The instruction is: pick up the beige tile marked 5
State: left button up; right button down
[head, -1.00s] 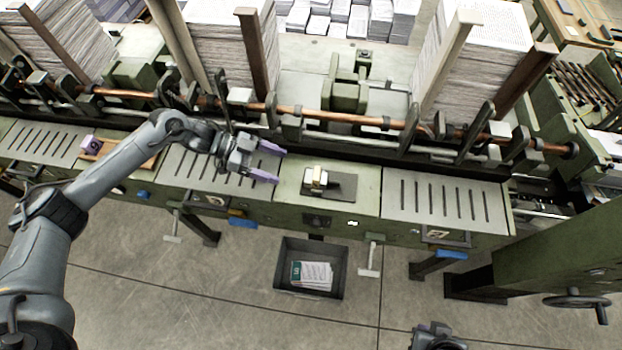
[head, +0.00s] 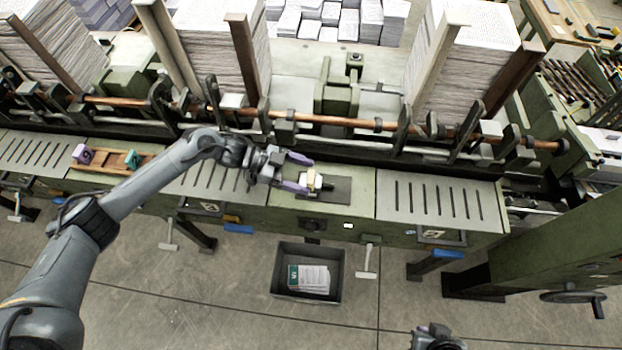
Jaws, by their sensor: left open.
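A small beige block (head: 314,180), which looks like the beige tile, sits on a dark plate (head: 338,190) on the green machine bench. A marking on it is too small to read. My left gripper (head: 304,174) has its two purple fingers apart and is open. Its fingertips are at the left side of the beige block, one toward the back and one toward the front. I cannot tell whether they touch it. A dark piece, possibly of my right arm, shows at the bottom edge; no right fingers are visible.
A wooden tray (head: 103,166) with a purple block (head: 83,154) and a teal block (head: 132,159) lies at the left. A copper-coloured rod (head: 340,119) runs behind the bench. A grey bin (head: 308,247) with printed sheets stands on the floor in front. Slotted plates flank the green section.

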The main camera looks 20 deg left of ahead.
pick_arm(q)
jog(key=shift+w+d+f, duration=0.2)
jog(key=shift+d+f, duration=0.05)
jog(key=shift+d, duration=0.35)
jog(key=c, duration=1.2)
jog(key=shift+c, duration=0.2)
jog(key=shift+r, duration=0.1)
